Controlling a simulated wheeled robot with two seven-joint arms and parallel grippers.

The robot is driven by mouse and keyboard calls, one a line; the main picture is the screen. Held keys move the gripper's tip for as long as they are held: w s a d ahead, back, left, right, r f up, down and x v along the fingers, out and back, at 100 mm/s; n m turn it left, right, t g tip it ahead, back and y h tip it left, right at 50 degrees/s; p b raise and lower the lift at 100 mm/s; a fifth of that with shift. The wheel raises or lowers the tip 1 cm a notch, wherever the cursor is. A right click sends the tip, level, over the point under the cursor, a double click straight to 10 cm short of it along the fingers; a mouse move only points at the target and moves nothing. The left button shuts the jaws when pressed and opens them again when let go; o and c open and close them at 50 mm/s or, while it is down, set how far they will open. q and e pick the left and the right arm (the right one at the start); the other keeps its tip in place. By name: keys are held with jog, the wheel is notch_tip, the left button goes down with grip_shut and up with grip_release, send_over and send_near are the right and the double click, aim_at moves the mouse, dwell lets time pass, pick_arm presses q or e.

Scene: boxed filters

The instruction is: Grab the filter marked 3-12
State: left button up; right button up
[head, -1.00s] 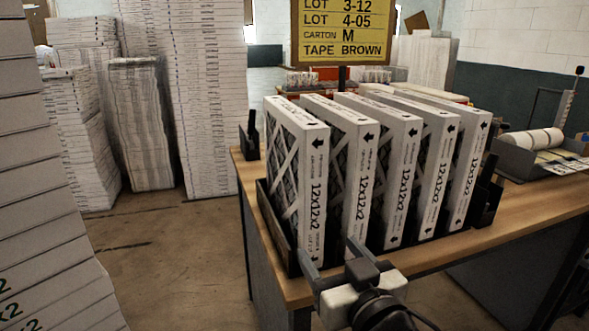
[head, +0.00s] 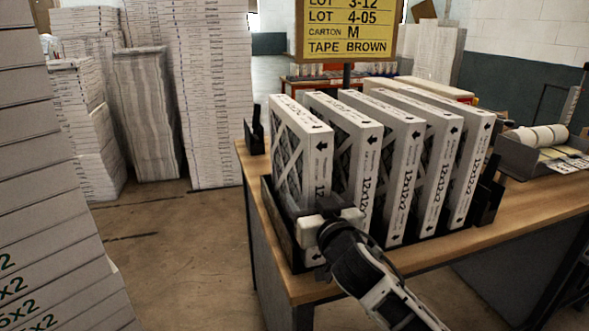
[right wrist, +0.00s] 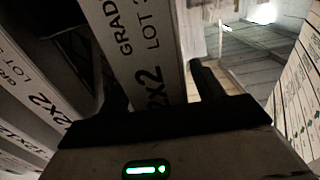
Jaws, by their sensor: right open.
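Several white-edged "12x12x2" filters stand upright in a row in a dark rack (head: 279,227). My right gripper (head: 322,208) is at the front edge of the leftmost filter (head: 318,150), low on it. In the right wrist view this filter (right wrist: 140,45) lies between the two open fingers (right wrist: 155,88), showing "GRAD", "LOT" and part of "12x2". Its lot number is not readable, so I cannot tell if it is 3-12. The neighbouring filter (head: 367,165) stands to its right, apart. My left gripper is not in view.
A yellow sign (head: 350,32) reads "LOT 3-12, LOT 4-05, CARTON M, TAPE BROWN". The rack stands on a wooden table (head: 520,205). Tall stacks (head: 205,100) stand behind, and another stack is close at left.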

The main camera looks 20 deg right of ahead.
jog(key=shift+w+a, duration=0.15)
jog(key=shift+w, duration=0.7)
jog(key=c, duration=1.1)
jog(key=shift+c, duration=0.2)
jog(key=shift+r, duration=0.1)
